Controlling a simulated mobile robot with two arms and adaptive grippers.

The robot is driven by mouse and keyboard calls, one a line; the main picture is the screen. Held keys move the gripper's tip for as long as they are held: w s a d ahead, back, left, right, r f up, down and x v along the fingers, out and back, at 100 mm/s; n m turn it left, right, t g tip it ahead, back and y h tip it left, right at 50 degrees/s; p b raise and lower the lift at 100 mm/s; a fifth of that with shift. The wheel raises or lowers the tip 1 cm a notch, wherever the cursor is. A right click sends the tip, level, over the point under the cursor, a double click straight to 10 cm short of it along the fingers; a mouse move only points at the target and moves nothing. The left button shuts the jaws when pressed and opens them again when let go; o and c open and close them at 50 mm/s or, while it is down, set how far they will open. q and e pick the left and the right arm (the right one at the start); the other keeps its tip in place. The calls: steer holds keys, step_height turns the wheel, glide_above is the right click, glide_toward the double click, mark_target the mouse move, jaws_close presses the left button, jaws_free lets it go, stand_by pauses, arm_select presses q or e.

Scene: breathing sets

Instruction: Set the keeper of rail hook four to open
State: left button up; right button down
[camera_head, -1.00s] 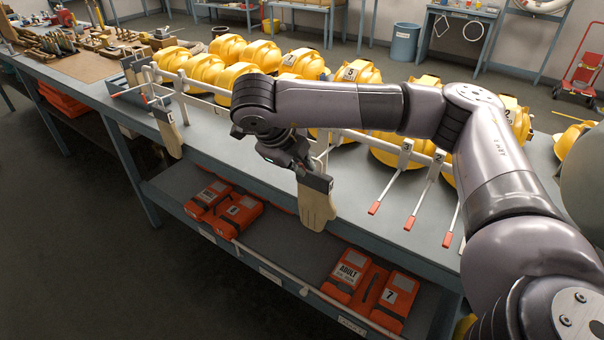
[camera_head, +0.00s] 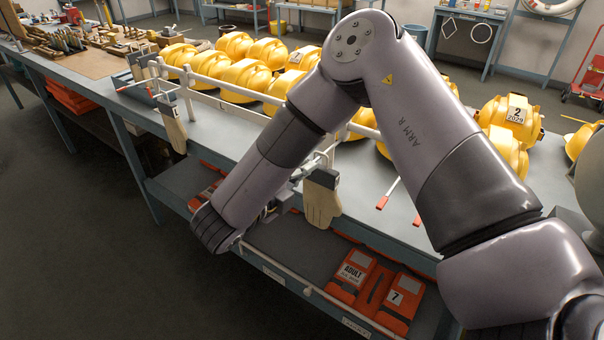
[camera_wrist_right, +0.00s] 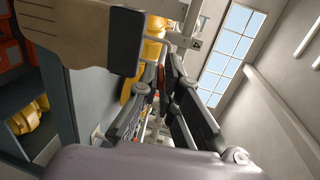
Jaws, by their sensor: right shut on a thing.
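A white rail (camera_head: 235,112) with hooks and red-tipped keeper levers runs along the bench's front edge. A tan glove with a dark cuff (camera_head: 322,203) hangs from a hook; it also shows in the wrist view (camera_wrist_right: 75,35). My right gripper (camera_head: 285,203) is beside that glove, partly hidden by my arm. In the wrist view my right gripper (camera_wrist_right: 160,100) is shut on what looks like a keeper lever with a red tip, mostly hidden between the fingers. Two more red-tipped levers (camera_head: 386,195) show right of the glove. My left gripper is out of view.
Yellow hoods (camera_head: 210,66) stand in rows behind the rail. Another glove (camera_head: 174,128) hangs at the left. Orange packs (camera_head: 355,270) lie on the lower shelf. My right arm covers much of the rail. The floor at the left is clear.

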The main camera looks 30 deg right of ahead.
steer(key=shift+f+h+b, duration=0.2)
steer(key=shift+h+b, duration=0.3)
steer(key=shift+h, duration=0.1)
steer(key=shift+s+t, duration=0.1)
steer(key=shift+t, duration=0.2)
steer(key=c, duration=1.8)
jaws_free()
steer(key=shift+a, duration=0.1)
steer(key=v, duration=1.2)
steer(key=shift+r, duration=0.1)
